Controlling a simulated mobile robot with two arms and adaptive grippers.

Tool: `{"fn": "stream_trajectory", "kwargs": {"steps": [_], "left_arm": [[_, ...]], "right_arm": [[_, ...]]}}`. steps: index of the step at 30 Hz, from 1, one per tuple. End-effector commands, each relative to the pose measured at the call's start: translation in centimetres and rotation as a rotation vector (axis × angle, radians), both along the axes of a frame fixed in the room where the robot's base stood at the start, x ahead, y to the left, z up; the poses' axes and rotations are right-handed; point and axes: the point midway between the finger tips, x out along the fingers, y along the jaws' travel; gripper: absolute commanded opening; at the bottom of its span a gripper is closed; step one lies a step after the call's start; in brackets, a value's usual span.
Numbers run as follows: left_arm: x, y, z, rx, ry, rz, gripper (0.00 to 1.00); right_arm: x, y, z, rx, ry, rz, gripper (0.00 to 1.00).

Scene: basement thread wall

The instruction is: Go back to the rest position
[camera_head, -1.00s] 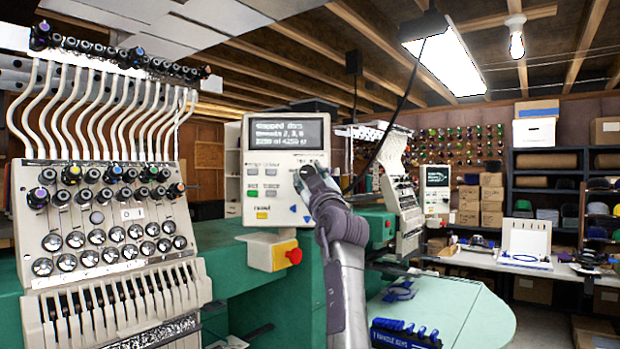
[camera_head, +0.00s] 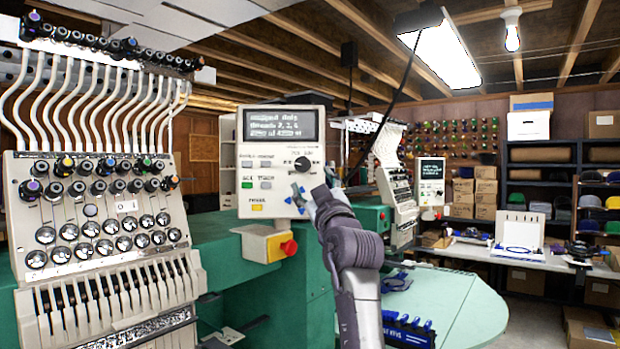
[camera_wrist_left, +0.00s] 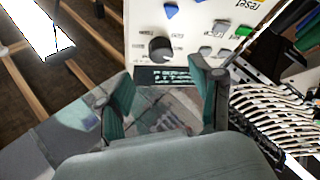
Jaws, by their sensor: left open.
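My left gripper (camera_head: 316,198) is in front of the lower right corner of the cream control panel (camera_head: 258,185) in the head view. Its dark fingers stand apart with nothing between them in the left wrist view (camera_wrist_left: 168,88). There the panel's face (camera_wrist_left: 190,30) with its black knob (camera_wrist_left: 161,49) and coloured buttons is beyond the fingertips, upside down. In the head view the panel's knob (camera_head: 302,164) is uncovered, above the gripper. I cannot tell whether a fingertip touches the panel's lower corner. My right gripper is not in view.
A multi-needle embroidery machine (camera_head: 105,215) stands close on the left. A box with a red button (camera_head: 289,247) is left of my arm. A green table (camera_head: 460,305) with blue-handled tools (camera_head: 408,330) is to the right. A workbench (camera_head: 520,258) and shelves stand behind.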

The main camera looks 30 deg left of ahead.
Motion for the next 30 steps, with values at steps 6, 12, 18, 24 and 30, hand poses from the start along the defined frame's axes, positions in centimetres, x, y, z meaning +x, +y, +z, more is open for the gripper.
{"fn": "stream_trajectory", "kwargs": {"steps": [6,12,18,24,30], "left_arm": [[-0.1,-0.1,0.0,0.001,-0.001,0.0,0.65],[-0.1,-0.1,0.0,0.001,-0.001,0.0,0.65],[0.6,-0.3,-0.9,0.008,0.019,-0.008,0.65],[6.1,-2.8,-9.0,0.071,0.191,-0.091,0.65],[11.5,-6.5,-23.1,0.143,0.439,-0.223,0.65]], "right_arm": [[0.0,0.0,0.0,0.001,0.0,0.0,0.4],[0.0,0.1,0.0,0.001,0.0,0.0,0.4],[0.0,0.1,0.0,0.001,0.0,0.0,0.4],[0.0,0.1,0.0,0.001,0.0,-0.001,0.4],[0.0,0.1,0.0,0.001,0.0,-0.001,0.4]]}}
